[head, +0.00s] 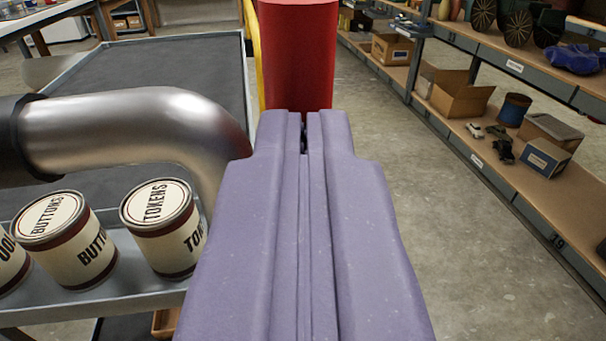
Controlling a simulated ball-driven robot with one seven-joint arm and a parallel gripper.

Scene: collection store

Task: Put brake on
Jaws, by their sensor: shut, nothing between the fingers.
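My gripper (304,118) is purple, fills the lower middle of the view and points away from me. Its two fingers are closed together with nothing between them. A thick red upright cylinder (297,55) shows just beyond the fingertips; its lower end is hidden behind them. It may be the brake's grip, but I cannot tell for sure. I cannot tell whether the fingertips touch it. A thin yellow upright bar (253,50) stands behind its left side. The cart (165,70) with a dark grey top and raised rim is at the left.
A thick silver bent tube (120,125) crosses the cart at the left, close to my gripper. Tins labelled TOKENS (165,240) and BUTTONS (75,245) stand on a grey ledge below it. Shelving (500,165) with boxes runs along the right. The floor (390,190) between is clear.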

